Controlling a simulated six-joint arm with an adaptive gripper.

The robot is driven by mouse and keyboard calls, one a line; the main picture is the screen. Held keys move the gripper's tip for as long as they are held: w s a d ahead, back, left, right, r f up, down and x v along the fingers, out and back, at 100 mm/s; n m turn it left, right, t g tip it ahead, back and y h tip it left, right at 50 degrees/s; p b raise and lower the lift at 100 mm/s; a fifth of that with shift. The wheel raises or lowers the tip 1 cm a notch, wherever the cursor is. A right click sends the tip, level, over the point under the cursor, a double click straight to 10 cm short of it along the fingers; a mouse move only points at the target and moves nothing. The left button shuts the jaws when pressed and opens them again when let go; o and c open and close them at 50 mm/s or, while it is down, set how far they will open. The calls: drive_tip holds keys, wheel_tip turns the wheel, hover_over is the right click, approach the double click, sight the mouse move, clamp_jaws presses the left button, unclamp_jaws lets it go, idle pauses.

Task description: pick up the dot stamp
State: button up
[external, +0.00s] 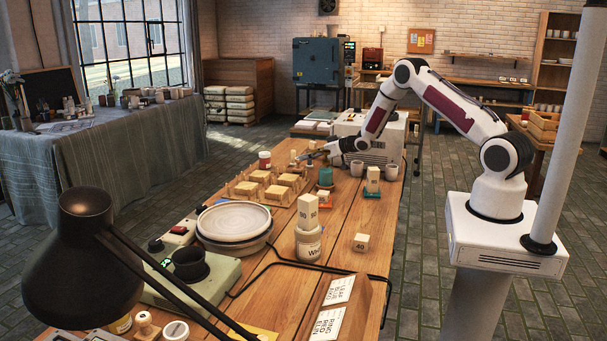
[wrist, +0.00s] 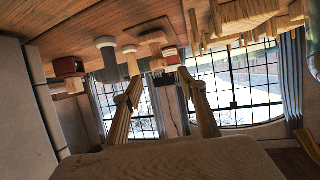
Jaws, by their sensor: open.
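My gripper (external: 303,157) is low over the far end of the wooden table in the external view. In the upside-down wrist view its two fingers are apart (wrist: 160,80) and nothing shows held between them. A small wooden-handled piece (external: 292,156) stands by the fingertips in the external view. In the wrist view several small pieces stand beyond the fingers, among them a light wooden one (wrist: 131,62) near the left fingertip and a red-topped one (wrist: 171,55). I cannot tell which of these is the dot stamp; no dot mark is legible.
The right table strip is partly clear.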

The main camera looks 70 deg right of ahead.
sight(298, 159)
drive_tip(key=shift+w+f, duration=0.15)
drive_tip(key=shift+w, duration=0.15)
drive_tip(key=shift+f+x, duration=0.15)
drive_tip(key=shift+x, duration=0.75)
drive_tip(key=shift+f+x, duration=0.15)
drive_tip(key=shift+x, duration=0.75)
drive_tip(key=shift+w+d+f, duration=0.25)
drive_tip(key=shift+w+f, duration=0.05)
drive_tip(key=shift+w, duration=0.3)
drive_tip(key=c, duration=1.2)
